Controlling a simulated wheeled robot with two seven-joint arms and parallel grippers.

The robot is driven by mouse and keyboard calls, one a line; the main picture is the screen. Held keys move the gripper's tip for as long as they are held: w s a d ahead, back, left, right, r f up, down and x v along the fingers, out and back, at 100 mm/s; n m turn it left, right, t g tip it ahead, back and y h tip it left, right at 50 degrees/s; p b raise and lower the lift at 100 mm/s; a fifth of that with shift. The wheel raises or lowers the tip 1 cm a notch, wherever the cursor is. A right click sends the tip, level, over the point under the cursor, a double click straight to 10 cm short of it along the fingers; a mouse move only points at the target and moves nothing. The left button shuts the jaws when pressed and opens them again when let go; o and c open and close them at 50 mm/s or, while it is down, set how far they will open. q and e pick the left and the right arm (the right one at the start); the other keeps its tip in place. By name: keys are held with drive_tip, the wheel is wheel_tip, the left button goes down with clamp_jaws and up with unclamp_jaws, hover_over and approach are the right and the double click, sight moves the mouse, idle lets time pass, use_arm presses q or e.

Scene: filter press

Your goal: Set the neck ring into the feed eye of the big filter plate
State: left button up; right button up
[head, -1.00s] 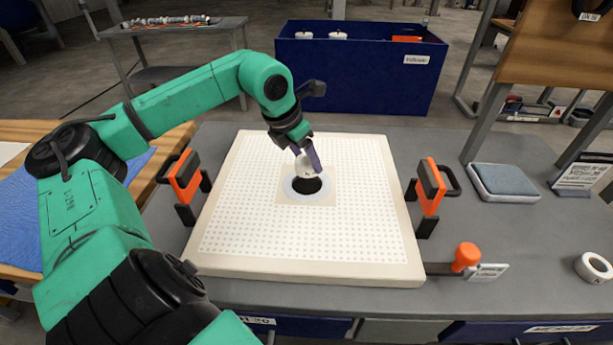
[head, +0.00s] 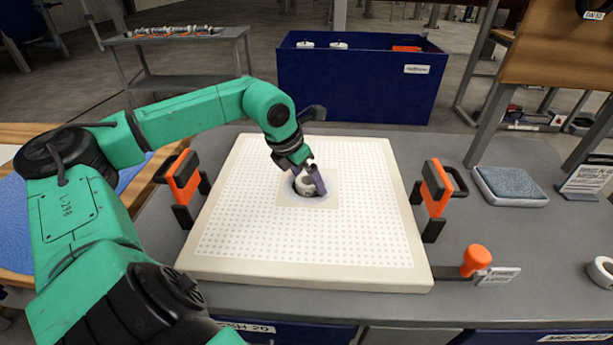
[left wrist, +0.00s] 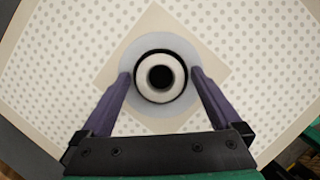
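The big filter plate (head: 230,255) is a cream square with a dotted face, lying flat on the grey bench. Its round feed eye, with a pale grey surround (left wrist: 130,50), is at the middle. The white neck ring (left wrist: 145,82) sits within the dark eye, with a dark gap around it in the left wrist view. It also shows between my fingers in the head view (head: 305,186). My left gripper (left wrist: 160,77) is open, its purple fingers on either side of the ring and apart from it. How deep the ring sits is unclear. My right gripper is out of view.
Orange-and-black clamps stand left (head: 184,180) and right (head: 433,188) of the plate. An orange knob (head: 477,259) is at the front right. A grey-blue pad (head: 510,185) and another white ring (head: 601,272) lie on the right. A blue bin (head: 350,85) stands behind.

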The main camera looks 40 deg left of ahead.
use_arm(q)
drive_tip(key=shift+r, duration=0.35)
drive_tip(key=b+v, duration=0.1)
drive_tip(key=v, duration=1)
drive_tip(key=shift+s+r, duration=0.15)
drive_tip(key=shift+r, duration=0.15)
